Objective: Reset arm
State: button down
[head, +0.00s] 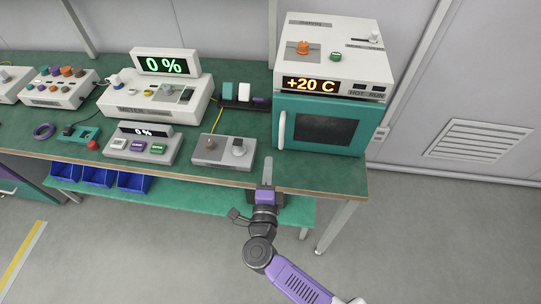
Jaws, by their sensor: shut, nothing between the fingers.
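My gripper (267,172) is at the end of my purple and grey arm. It is near the front edge of the green bench (190,185), to the right of the small grey box with knobs (224,150) and below the teal oven (319,125) in the picture. Its fingers are together with nothing between them. I cannot tell its exact height relative to the bench top. My arm reaches in from the lower right.
The oven's display reads +20 C and its door is shut. A display reading 0 % (166,63) stands on a white device (155,97). A smaller 0 % unit (141,143) sits in front. Blue bins (97,177) are below the bench. The floor in front is open.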

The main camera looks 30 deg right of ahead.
jog(key=v, duration=0.3)
jog(key=shift+s+a, duration=0.3)
jog(key=shift+a, duration=0.05)
jog(key=s+a+r+n+t+y, duration=0.2)
jog(key=a+r+n+t+y, duration=0.1)
jog(key=r+n, duration=0.2)
jog(key=s+a+r+n+t+y, duration=0.2)
jog(key=r+n+t+y, duration=0.15)
jog(key=r+n, duration=0.2)
jog(key=s+d+r+n+g+y, duration=0.1)
jog(key=s+n, duration=0.3)
jog(key=s, duration=0.5)
jog(key=s+d+r+n+g+y, duration=0.1)
jog(key=s+d+n+g, duration=0.2)
jog(key=s, duration=0.7)
jog(key=s+d+r+n+g+y, duration=0.1)
jog(key=s+d+n+g, duration=0.1)
jog(key=s+n, duration=0.5)
jog(key=shift+s+d+g, duration=0.3)
jog(key=shift+s+g, duration=0.15)
jog(key=shift+s, duration=0.8)
